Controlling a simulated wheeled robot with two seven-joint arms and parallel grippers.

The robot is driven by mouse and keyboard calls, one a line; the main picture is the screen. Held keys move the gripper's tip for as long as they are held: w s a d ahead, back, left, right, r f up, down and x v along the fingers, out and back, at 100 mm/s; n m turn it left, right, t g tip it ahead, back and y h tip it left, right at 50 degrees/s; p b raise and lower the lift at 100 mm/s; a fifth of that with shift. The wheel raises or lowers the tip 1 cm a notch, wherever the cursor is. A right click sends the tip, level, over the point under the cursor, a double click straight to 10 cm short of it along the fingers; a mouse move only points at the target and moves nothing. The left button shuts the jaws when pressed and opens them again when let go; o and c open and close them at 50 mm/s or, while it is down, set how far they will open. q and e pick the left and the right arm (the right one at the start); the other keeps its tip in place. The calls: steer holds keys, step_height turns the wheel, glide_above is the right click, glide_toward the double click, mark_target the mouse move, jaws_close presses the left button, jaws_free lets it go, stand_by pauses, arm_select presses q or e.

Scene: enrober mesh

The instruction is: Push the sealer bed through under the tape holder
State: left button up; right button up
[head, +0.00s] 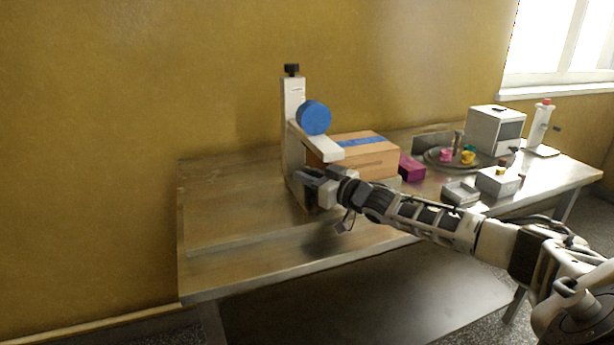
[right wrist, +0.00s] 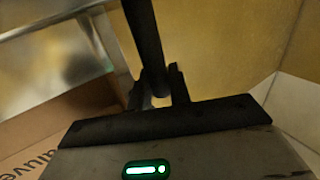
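The tape holder (head: 293,100) is a pale upright post with a black knob on top, a blue tape roll (head: 314,118) and a pale arm reaching right. A cardboard box (head: 370,160) with a blue strip on top stands just right of the post, partly behind the arm. The sealer bed is not clearly distinguishable. My right gripper (head: 312,178) is at the lower part of the holder, in front of the box. In the right wrist view a dark bar (right wrist: 148,45) reaches down between its fingertips (right wrist: 160,92); whether they clamp it is unclear. My left gripper is out of view.
The wooden table (head: 230,265) has free room at its left and front.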

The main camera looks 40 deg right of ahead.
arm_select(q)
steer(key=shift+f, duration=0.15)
arm_select(e)
steer(key=shift+o, duration=0.6)
steer(key=shift+d+r, duration=0.1)
steer(key=shift+d, duration=0.25)
